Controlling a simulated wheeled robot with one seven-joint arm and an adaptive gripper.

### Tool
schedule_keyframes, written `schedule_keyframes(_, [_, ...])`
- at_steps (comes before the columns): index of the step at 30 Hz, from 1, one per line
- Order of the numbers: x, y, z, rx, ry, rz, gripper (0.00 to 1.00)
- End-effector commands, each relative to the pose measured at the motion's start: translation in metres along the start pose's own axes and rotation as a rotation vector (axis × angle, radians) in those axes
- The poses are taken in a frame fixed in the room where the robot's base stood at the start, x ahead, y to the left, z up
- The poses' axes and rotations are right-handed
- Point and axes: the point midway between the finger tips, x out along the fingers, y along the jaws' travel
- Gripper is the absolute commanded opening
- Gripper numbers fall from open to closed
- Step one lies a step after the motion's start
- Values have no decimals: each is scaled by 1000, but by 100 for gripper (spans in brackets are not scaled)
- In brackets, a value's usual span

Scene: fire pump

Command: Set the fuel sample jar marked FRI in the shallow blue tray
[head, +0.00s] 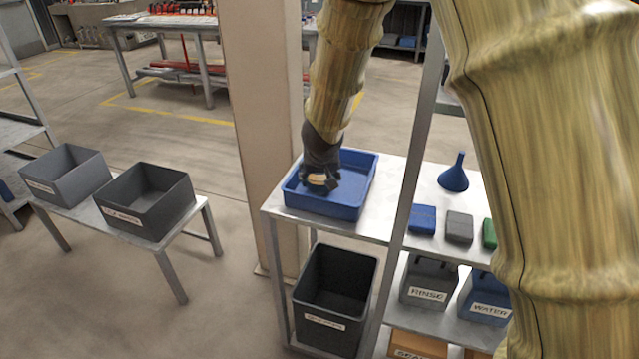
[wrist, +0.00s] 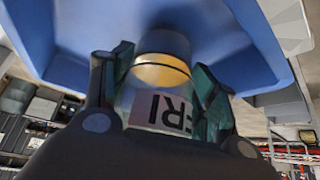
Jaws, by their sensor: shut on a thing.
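The fuel sample jar (wrist: 160,85) shows in the wrist view with its FRI label upside down, a dark lid and an amber band of liquid. My gripper (wrist: 160,95) is shut on it, with a finger on either side. In the head view my gripper (head: 320,180) is over the shallow blue tray (head: 325,208), inside its rim outline, and mostly hides the jar. The blue tray also fills much of the wrist view (wrist: 85,35). I cannot tell whether the jar touches the tray floor.
The tray stands at the left end of a metal shelf unit, beside its upright post (head: 408,170). A blue funnel (head: 455,175) and several small blocks lie to the right. A pillar (head: 262,110) stands behind left. A dark bin (head: 335,295) is below.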

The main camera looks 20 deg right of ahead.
Motion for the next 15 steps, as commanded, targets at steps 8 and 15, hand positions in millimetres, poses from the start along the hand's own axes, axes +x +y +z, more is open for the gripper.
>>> schedule_keyframes(8, [2,0,1,0,1,-1,27])
schedule_keyframes(15, [4,0,2,0,0,-1,71])
